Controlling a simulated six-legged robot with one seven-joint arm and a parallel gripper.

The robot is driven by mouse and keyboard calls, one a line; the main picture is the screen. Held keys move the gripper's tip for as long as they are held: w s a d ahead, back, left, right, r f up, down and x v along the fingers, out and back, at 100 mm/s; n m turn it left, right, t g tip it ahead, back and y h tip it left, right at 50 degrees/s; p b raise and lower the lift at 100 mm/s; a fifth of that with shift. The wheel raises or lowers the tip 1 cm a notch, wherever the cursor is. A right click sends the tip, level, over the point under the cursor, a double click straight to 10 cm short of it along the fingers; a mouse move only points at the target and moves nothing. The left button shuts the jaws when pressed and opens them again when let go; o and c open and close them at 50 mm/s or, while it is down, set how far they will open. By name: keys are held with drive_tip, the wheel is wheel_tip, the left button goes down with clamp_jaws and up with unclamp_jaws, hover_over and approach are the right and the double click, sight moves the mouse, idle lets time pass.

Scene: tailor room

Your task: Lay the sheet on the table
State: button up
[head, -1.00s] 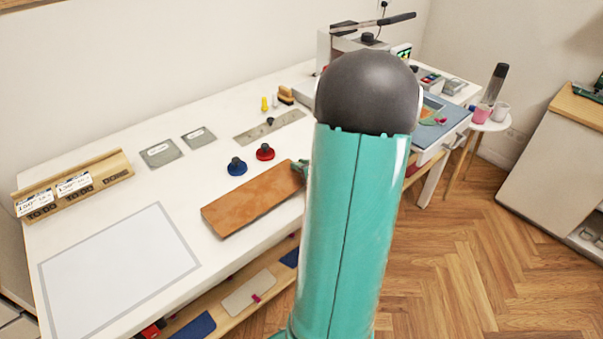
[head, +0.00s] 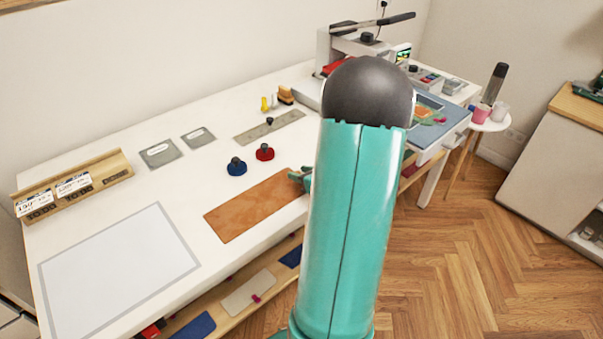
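A brown, leather-like sheet (head: 255,207) lies flat on the white table (head: 110,190), near its front edge, in the head view. Its right end runs up to my gripper (head: 304,179) and my arm. Only a small part of my gripper shows, at the sheet's upper right corner; the rest is hidden behind my arm. I cannot tell whether its fingers are open or shut, or whether they still touch the sheet.
A blue knob (head: 237,167) and a red knob (head: 265,152) stand behind the sheet. A metal ruler plate (head: 270,127) lies farther back. A grey-framed white mat (head: 118,265) is at the left, beside a wooden card rack (head: 75,185). A press (head: 345,50) stands at the far end.

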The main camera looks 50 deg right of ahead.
drive_tip(key=v, duration=1.2)
drive_tip(key=w+a+r+n+g+y, duration=0.2)
drive_tip(key=w+a+n+y, duration=0.1)
drive_tip(key=a+n, duration=0.4)
drive_tip(key=w+a+r+n+g+y, duration=0.1)
drive_tip(key=w+a+r+n+y, duration=0.25)
drive_tip(key=a, duration=0.55)
drive_tip(key=w+a+r+n+g+y, duration=0.1)
drive_tip(key=w+a+r+n+g, duration=0.15)
drive_tip(key=a+n, duration=0.5)
drive_tip(key=s+a+r+n+g+h, duration=0.1)
drive_tip(key=s+a+r+n+h, duration=0.1)
drive_tip(key=a+n, duration=0.6)
drive_tip(key=s+a+r+n+g+h, duration=0.1)
drive_tip(key=s+a+r+n+h, duration=0.2)
drive_tip(key=n, duration=1)
drive_tip(key=a+r, duration=0.2)
drive_tip(key=a, duration=0.3)
drive_tip(key=shift+s+a, duration=0.2)
drive_tip(key=shift+a, duration=0.05)
